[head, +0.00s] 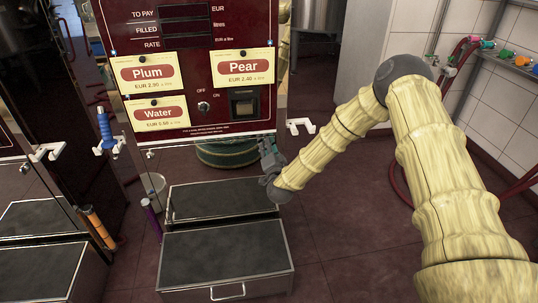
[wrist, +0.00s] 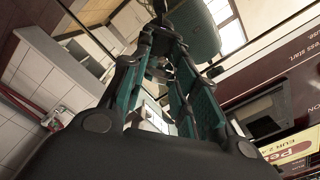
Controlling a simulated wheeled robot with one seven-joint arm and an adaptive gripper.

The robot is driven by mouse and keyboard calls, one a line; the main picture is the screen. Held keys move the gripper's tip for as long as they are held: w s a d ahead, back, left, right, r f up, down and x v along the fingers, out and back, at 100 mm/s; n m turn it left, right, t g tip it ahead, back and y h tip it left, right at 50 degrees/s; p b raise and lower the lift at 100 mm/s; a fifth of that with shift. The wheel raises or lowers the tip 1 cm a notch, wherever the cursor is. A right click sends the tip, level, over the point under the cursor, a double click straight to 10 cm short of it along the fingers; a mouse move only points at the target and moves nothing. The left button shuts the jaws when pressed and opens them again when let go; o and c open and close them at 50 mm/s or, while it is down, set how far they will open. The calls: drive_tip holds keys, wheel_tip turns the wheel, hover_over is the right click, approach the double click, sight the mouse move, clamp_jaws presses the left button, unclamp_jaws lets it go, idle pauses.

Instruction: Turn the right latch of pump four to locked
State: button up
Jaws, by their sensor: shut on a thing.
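The dark red pump (head: 197,85) with Plum, Pear and Water signs stands upright in the head view; no pump number is legible. My gripper (head: 268,150) is at the lower right corner of its panel, pointing up. It is shut on the right latch, which my fingers mostly hide, so I cannot read its turn position. In the wrist view the two teal-padded fingers (wrist: 165,50) come close together at their tips, with the pump panel (wrist: 285,60) to their right. A small fitting (head: 150,154) shows at the panel's lower left.
A white bracket (head: 300,127) sticks out just right of my gripper. A blue nozzle (head: 105,129) hangs at the pump's left. A dark-topped step (head: 222,200) is below. A red hose (head: 457,52) hangs by the tiled wall. Floor right of the step is free.

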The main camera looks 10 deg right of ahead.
drive_tip(key=shift+f+m+b, duration=0.1)
drive_tip(key=shift+m+b, duration=2.7)
drive_tip(key=shift+m, duration=0.7)
drive_tip(key=o, duration=1)
drive_tip(key=shift+d, duration=0.1)
drive_tip(key=s, duration=0.8)
drive_tip(key=s+a, duration=0.1)
drive_tip(key=s, duration=0.3)
